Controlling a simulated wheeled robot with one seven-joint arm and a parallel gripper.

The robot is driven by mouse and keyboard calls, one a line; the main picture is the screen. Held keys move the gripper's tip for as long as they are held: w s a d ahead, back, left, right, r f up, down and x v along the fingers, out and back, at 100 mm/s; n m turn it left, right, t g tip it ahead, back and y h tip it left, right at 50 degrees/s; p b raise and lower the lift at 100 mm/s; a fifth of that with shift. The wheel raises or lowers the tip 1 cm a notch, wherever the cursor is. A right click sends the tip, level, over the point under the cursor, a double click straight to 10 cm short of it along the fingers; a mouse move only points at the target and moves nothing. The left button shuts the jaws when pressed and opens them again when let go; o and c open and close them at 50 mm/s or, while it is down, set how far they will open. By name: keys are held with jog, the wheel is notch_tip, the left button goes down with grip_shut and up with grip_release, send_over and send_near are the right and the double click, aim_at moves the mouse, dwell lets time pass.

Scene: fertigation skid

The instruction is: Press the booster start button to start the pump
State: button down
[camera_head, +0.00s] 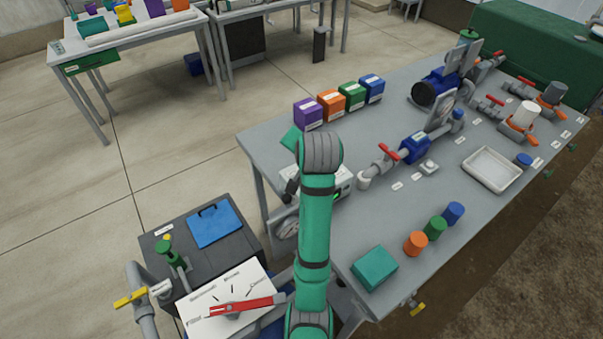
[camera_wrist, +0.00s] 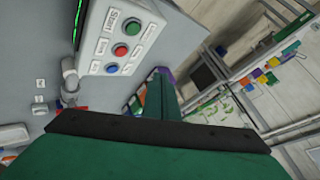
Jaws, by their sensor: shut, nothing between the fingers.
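A light grey control box (camera_wrist: 128,35) with round buttons shows at the top of the wrist view. In the head view the box (camera_head: 343,186) is mostly hidden behind my arm. My gripper (camera_wrist: 160,85) is shut and empty, its green fingers pointing up the wrist view, below and right of the buttons and apart from them in the picture. A blue pump (camera_head: 435,89) stands on the grey bench.
The grey bench (camera_head: 400,230) carries pipes with red-handled valves (camera_head: 387,152), a white tray (camera_head: 491,170), coloured boxes (camera_head: 330,103) along its far left edge and coloured cylinders (camera_head: 434,228). A dark cabinet with a blue clipboard (camera_head: 215,225) stands at lower left. The floor at left is clear.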

jog(key=shift+s+a, duration=0.1)
jog(key=shift+a, duration=0.05)
jog(key=shift+f, duration=0.1)
jog(key=shift+f, duration=4.25)
jog(key=shift+f, duration=0.2)
jog(key=shift+f, duration=0.2)
